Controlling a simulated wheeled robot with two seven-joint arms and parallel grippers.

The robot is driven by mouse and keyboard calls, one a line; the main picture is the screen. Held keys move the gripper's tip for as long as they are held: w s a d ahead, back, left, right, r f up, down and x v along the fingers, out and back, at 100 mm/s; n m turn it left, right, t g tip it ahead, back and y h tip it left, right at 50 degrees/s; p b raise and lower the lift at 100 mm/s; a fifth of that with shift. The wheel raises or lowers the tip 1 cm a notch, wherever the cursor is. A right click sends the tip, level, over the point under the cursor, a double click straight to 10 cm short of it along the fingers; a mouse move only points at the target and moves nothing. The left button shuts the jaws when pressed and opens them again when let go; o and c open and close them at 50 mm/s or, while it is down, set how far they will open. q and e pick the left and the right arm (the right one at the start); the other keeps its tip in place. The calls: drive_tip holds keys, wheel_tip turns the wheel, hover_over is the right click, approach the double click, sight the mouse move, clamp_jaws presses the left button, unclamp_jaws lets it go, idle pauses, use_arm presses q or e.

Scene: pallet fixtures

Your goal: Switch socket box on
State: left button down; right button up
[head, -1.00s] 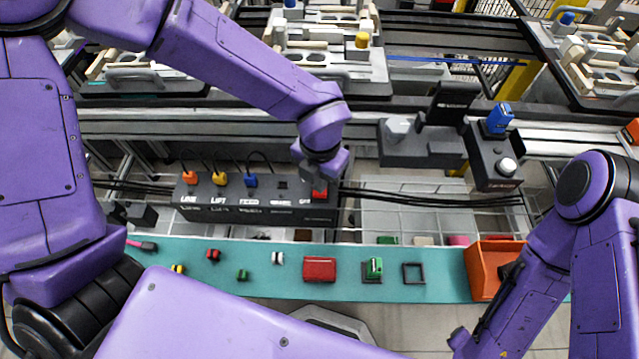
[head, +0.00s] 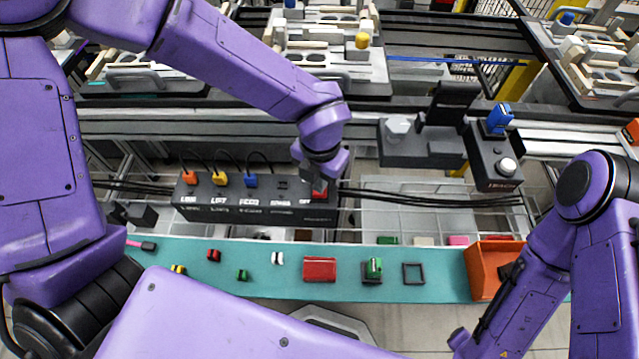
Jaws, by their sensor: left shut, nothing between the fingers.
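The socket box (head: 258,213) is a long black box behind the teal strip. Orange (head: 189,177), yellow (head: 219,178) and blue (head: 250,181) plugs with black cables sit in its labelled sockets. A red switch (head: 320,191) is at its right end, partly hidden by my left gripper. My left gripper (head: 318,184) points down at this switch, shut and empty; I cannot tell if it touches. My right arm (head: 585,195) is at the right; its fingertips are not clear to see.
A black box with a white knob (head: 493,160) stands at the back right.

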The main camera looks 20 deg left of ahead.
use_arm(q)
drive_tip(key=shift+f+b, duration=0.8)
drive_tip(key=shift+f, duration=0.3)
idle(0.6)
wheel_tip(320, 180, up, 7)
drive_tip(key=p, duration=0.7)
idle(0.4)
